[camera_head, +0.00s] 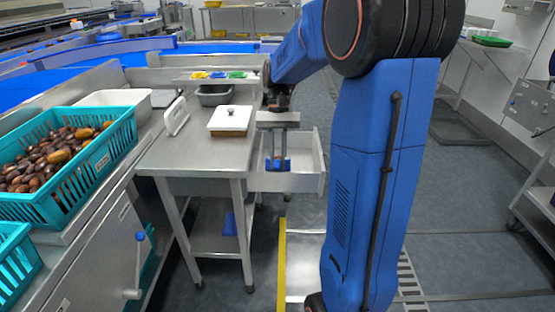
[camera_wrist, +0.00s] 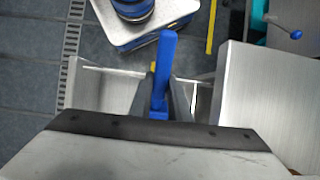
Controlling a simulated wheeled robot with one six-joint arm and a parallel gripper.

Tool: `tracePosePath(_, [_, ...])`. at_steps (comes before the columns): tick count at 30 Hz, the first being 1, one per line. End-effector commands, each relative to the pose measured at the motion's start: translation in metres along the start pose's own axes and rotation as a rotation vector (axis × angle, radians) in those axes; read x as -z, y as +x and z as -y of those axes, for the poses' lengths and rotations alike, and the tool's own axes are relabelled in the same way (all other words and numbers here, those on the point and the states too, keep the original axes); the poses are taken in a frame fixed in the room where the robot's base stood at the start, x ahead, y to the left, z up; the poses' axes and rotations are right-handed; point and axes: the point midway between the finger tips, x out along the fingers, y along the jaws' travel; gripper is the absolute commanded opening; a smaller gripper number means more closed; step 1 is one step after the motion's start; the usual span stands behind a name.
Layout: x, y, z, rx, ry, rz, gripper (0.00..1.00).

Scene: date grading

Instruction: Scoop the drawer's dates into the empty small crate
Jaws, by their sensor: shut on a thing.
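In the head view, my gripper (camera_head: 278,152) points down over the pulled-out white drawer (camera_head: 312,182) at the right side of the steel table. It is shut on a blue-handled tool, likely a scoop (camera_head: 286,165). The blue handle (camera_wrist: 165,62) stands out between the fingers in the wrist view; the tool's far end is hidden. The drawer (camera_wrist: 112,92) shows on both sides of the fingers there. I see no dates in the drawer; my gripper and the drawer wall hide much of its inside.
A teal crate of dates (camera_head: 98,158) and a white tub (camera_head: 112,98) stand left. Colored items (camera_head: 218,75) lie on a shelf behind.

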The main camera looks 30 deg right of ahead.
Motion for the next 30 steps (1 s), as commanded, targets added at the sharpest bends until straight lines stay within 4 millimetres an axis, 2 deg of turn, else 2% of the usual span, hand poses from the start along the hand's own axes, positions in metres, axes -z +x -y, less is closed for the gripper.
tracePosePath(30, [0.057, -0.004, 0.0, 0.001, 0.0, -0.158, 0.0])
